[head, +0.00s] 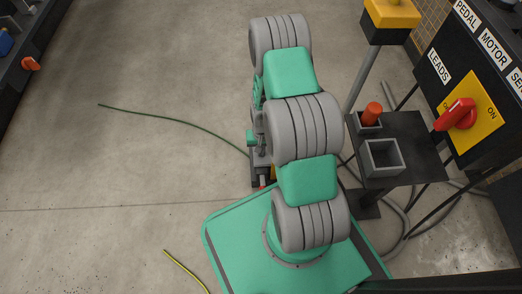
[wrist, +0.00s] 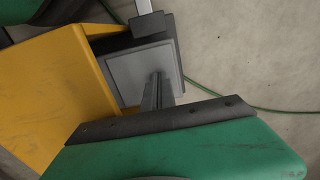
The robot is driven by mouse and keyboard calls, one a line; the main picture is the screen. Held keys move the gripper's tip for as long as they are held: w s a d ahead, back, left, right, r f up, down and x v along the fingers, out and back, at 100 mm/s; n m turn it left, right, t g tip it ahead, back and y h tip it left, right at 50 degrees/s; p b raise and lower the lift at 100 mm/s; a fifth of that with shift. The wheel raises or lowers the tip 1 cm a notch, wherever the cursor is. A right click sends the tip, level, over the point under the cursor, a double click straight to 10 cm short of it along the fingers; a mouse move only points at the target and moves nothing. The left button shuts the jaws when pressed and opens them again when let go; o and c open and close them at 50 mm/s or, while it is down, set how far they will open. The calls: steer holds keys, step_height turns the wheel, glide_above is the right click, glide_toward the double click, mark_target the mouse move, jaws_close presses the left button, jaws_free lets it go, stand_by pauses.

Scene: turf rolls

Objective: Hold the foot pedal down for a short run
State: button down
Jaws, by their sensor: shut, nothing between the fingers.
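The foot pedal shows in the wrist view as a square grey plate (wrist: 122,74) with a dark frame, beside a yellow cover (wrist: 45,85). In the head view only small bits of the pedal's dark base (head: 257,181) show on the floor, behind my arm. My gripper (wrist: 158,77) is shut and empty, its thin dark fingers side by side, with their tips over the right part of the plate. Whether the tips touch the plate, and whether it is pressed down, I cannot tell. In the head view my arm hides the fingertips.
A dark stand (head: 410,140) at right holds a grey open box (head: 383,157) and an orange-red cylinder (head: 371,114). A labelled panel with a red rotary switch (head: 458,114) is at far right.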

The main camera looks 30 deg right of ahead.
step_height(320, 180, up, 14)
steer(key=p, duration=0.7)
steer(key=shift+d+p, duration=0.25)
steer(key=shift+p, duration=0.15)
